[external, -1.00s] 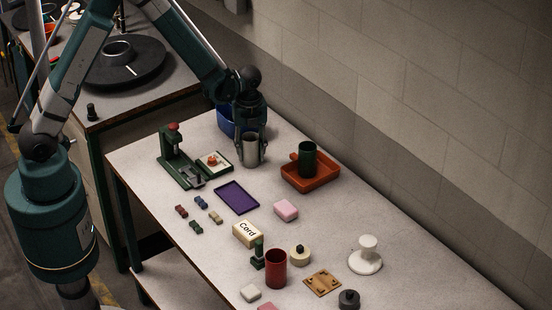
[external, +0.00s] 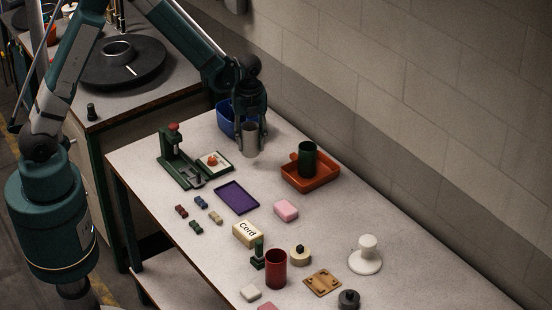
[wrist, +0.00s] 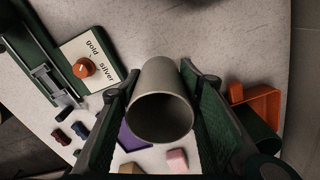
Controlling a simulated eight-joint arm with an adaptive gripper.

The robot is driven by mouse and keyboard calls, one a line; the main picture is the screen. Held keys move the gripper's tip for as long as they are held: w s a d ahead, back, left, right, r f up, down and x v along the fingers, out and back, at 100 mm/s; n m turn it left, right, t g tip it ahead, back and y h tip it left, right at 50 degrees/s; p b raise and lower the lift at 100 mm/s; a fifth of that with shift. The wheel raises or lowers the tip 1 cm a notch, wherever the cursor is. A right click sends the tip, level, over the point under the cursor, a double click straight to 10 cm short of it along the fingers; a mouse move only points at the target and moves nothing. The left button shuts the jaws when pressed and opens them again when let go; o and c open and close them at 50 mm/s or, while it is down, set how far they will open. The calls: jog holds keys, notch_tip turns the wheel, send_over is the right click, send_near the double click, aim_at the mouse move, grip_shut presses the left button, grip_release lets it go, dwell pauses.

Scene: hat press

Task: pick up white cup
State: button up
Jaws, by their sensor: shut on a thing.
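The white cup (external: 251,140) looks pale grey and sits between the fingers of my gripper (external: 250,146) in the external view. In the wrist view the cup (wrist: 162,104) shows its open mouth, with one finger of my gripper (wrist: 160,115) pressed on each side. My gripper is shut on the cup. The cup appears raised a little above the table, near the table's far end.
A blue bin (external: 226,118) stands just behind my gripper. An orange tray (external: 322,181) with a dark green cup (external: 307,158) is to the right. A green press (external: 178,160) stands to the left. A purple tray (external: 237,198) lies in front, with clear table between.

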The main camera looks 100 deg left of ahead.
aim_at(250, 128)
jog(key=shift+r, duration=2.8)
